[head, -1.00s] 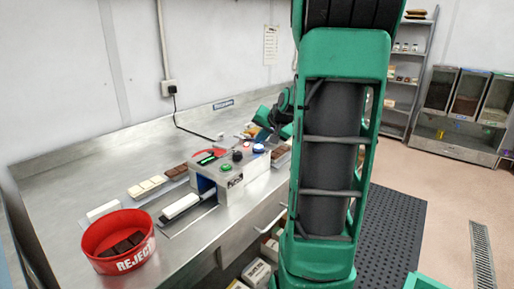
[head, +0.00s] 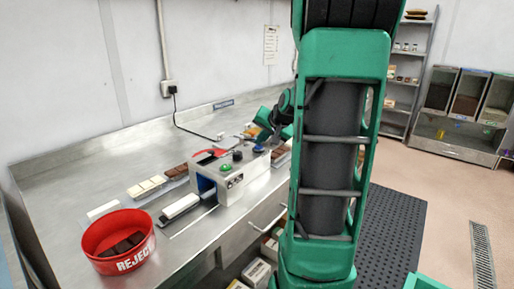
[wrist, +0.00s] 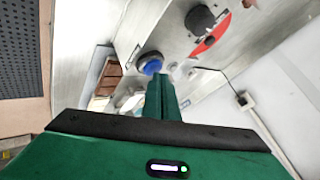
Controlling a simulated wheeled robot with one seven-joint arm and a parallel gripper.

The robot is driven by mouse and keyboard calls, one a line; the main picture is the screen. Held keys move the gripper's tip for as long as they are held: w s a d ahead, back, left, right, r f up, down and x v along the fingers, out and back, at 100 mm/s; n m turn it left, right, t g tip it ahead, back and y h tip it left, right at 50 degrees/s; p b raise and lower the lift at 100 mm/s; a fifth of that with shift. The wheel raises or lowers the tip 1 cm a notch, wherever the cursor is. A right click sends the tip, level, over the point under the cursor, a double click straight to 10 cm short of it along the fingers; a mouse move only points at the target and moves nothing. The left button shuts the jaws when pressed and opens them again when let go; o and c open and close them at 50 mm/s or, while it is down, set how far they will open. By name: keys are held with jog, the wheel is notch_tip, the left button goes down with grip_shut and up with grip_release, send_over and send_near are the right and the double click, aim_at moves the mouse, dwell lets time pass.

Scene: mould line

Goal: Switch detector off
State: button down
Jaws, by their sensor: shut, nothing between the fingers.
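The detector (head: 232,174) is a grey box on the steel bench, with a tunnel through it. On top it carries a green button, a black knob (head: 237,155), a blue button (head: 258,148) and a red part. Its small display looks dark. The black knob (wrist: 200,19) is further off, up and to the right. Contact with the button cannot be told.
A red reject bowl (head: 120,229) with dark bars stands at the bench's front left. A white bar (head: 181,206) lies at the tunnel mouth. White and brown chocolate bars (head: 146,187) lie behind. A cable runs to a wall socket. The bench's left rear is clear.

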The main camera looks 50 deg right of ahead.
aim_at(260, 147)
jog(key=shift+r, duration=0.2)
jog(key=shift+r, duration=2.95)
jog(key=s+a+f+n+g+y, duration=0.1)
jog(key=s+a+f+n+g, duration=0.2)
jog(key=s+a, duration=0.9)
jog(key=s+a+f+n+g+y, duration=0.2)
jog(key=s+a+f+g, duration=0.3)
jog(key=s+a+f, duration=0.4)
jog(key=s+a+n, duration=0.1)
jog(key=s+a, duration=0.2)
jog(key=s, duration=0.2)
jog(key=shift+a+f+n+g, duration=0.2)
jog(key=shift+f+n+g, duration=0.1)
jog(key=shift+f+g, duration=0.1)
jog(key=shift+s, duration=0.1)
